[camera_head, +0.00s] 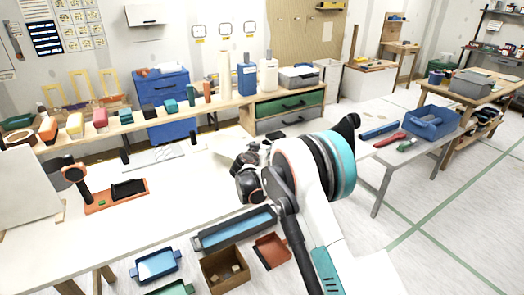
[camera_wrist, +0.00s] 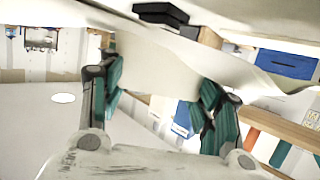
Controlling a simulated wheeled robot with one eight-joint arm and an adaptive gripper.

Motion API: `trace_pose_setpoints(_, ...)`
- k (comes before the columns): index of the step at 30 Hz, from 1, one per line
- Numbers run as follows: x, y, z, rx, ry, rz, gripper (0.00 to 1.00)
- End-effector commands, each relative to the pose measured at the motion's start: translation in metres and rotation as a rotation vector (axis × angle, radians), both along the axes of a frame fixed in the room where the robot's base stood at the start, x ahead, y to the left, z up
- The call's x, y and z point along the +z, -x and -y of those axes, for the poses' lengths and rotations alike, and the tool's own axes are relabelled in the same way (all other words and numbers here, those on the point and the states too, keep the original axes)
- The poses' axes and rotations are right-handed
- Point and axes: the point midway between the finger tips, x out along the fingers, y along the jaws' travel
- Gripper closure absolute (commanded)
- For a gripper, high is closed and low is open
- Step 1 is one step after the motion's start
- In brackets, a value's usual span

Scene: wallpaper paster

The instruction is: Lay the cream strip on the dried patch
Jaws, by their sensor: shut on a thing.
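My gripper (camera_wrist: 160,82) shows in the wrist view with its two teal-padded fingers apart, one at each side of a cream strip (camera_wrist: 165,55). The strip is held between them as a thin, curving sheet that runs off to the right. In the head view my gripper is mostly hidden behind my own arm, above the right part of the white worktable (camera_head: 120,225). A pale sheet edge (camera_head: 222,146) shows just left of it. I cannot clearly make out the dried patch; a faint grey-lined area (camera_head: 155,157) lies on the table farther left.
An orange stand with a black tray (camera_head: 118,196) is on the table's left. Blue trays (camera_head: 235,230) and a brown box (camera_head: 225,270) are at the front edge. A shelf with several coloured blocks (camera_head: 100,118) runs along the back.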

Motion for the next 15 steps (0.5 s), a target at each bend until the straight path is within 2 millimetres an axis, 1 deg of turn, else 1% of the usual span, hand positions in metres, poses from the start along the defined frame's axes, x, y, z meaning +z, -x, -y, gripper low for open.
trace_pose_setpoints(8,-0.023,0.0,0.0,0.0,0.0,0.0,0.75)
trace_pose_setpoints(15,-0.049,0.0,0.0,0.0,0.001,0.0,0.75)
